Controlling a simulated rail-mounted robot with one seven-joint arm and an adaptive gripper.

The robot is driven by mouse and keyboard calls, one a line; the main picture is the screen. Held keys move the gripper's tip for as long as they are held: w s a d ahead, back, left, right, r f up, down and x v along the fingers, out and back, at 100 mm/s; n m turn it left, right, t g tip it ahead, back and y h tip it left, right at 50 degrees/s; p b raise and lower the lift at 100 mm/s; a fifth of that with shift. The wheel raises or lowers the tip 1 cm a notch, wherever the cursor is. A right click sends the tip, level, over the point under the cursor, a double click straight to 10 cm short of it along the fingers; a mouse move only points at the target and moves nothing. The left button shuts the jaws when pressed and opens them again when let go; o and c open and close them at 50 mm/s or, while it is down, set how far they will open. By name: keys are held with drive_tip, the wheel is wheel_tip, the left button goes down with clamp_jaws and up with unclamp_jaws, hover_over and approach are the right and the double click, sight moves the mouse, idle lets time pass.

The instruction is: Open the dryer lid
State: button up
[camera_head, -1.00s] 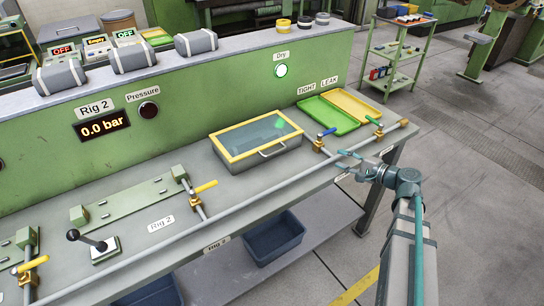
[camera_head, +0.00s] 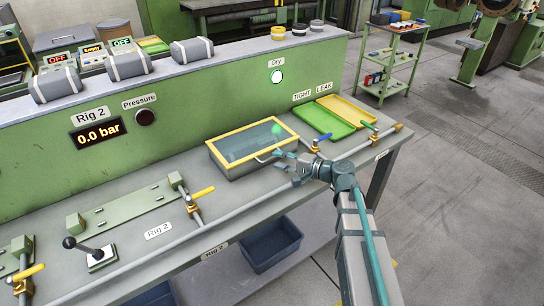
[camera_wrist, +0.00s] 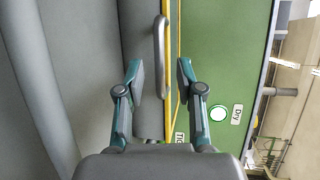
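The dryer (camera_head: 237,168) is a grey box on the bench with a yellow-framed glass lid (camera_head: 222,148), which is closed. A curved handle (camera_head: 268,155) is at its front edge. My gripper (camera_head: 279,160) is at the dryer's front right, close to the handle. In the wrist view the handle (camera_wrist: 160,55) stands ahead of my gripper (camera_wrist: 160,80), roughly between the lines of the two spread fingers. The fingers are apart with nothing between them. Whether they touch the handle I cannot tell, but it looks apart.
A green tray (camera_head: 328,125) and a yellow tray (camera_head: 352,112) lie right of the dryer. A yellow-handled valve (camera_head: 198,198) stands to the left.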

sight(272, 157)
drive_tip(key=shift+p+x, duration=0.3)
drive_tip(key=shift+x, duration=1.55)
drive_tip(key=shift+c, duration=0.4)
clamp_jaws()
